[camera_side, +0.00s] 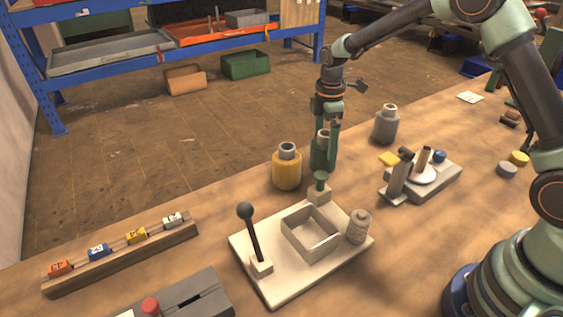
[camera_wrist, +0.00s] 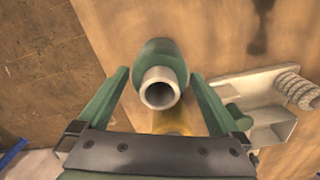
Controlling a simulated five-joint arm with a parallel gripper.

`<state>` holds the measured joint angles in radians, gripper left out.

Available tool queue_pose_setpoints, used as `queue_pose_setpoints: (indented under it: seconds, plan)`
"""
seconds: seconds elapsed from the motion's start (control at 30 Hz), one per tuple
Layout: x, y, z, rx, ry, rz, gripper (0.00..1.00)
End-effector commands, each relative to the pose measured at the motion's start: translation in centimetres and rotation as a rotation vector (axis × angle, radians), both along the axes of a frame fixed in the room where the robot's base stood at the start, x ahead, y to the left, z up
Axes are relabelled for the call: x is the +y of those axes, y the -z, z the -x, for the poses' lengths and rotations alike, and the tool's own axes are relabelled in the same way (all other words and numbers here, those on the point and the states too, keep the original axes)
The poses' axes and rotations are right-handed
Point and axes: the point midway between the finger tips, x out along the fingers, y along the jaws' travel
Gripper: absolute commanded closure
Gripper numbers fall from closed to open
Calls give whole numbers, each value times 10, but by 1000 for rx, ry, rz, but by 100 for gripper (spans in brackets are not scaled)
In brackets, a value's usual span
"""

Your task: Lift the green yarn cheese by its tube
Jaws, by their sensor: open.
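The green yarn cheese (camera_side: 322,157) stands upright on the wooden table, behind the pale fixture plate, with its pale tube pointing up. In the wrist view the green cheese (camera_wrist: 168,55) shows from above with the tube's open end (camera_wrist: 160,90) toward the camera. My gripper (camera_side: 327,126) is pointing down at the cheese. In the wrist view its two green fingers (camera_wrist: 160,78) are spread apart, one on each side of the tube, with visible gaps. I cannot tell exactly how deep the fingertips reach beside it.
A yellow yarn cheese (camera_side: 287,170) stands close by on the left, and a grey one (camera_side: 386,126) on the right. The pale plate (camera_side: 275,285) in front carries a black-knobbed lever (camera_side: 251,230) and a square tray. A grey device (camera_side: 425,180) stands to the right.

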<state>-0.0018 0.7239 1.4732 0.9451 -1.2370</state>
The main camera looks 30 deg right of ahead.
Motion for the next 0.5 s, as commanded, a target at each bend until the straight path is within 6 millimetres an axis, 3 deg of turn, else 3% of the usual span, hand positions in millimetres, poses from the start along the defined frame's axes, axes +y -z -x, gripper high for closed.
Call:
queue_pose_setpoints:
  seconds: [0.2,0.47,0.5]
  plan:
    - [0,24,0,1,0,0,0]
    - [0,26,0,-1,0,0,0]
    - [0,26,0,-1,0,0,15]
